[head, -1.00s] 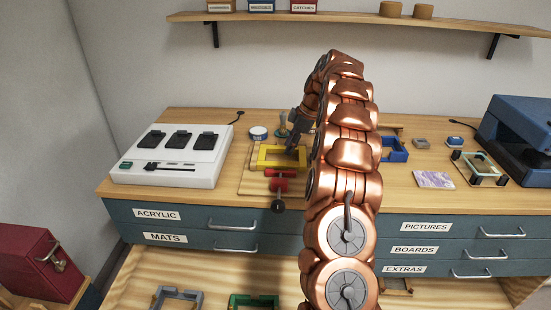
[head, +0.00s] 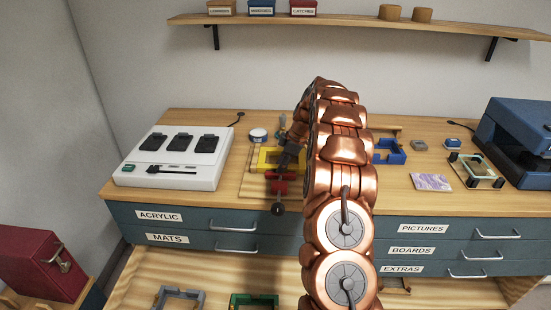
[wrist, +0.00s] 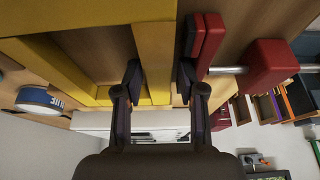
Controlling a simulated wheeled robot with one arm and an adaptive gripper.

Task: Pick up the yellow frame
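The yellow frame (head: 264,161) lies on a wooden board on the workbench, beside a red clamp (head: 279,187). My gripper (head: 288,160) is down at the frame's right front part in the head view, where the arm partly hides it. In the wrist view my gripper (wrist: 160,80) has one dark finger on each side of a yellow frame bar (wrist: 153,40). The fingers are apart, and a firm grip on the bar does not show. The right finger is close to the red clamp (wrist: 205,40).
A white console (head: 180,150) stands left on the bench (head: 230,118). A round tape roll (head: 258,134) is behind the frame. A blue frame (head: 392,152), a purple-patterned sheet (head: 431,182) and a blue machine (head: 518,140) are to the right. A shelf (head: 350,22) hangs above.

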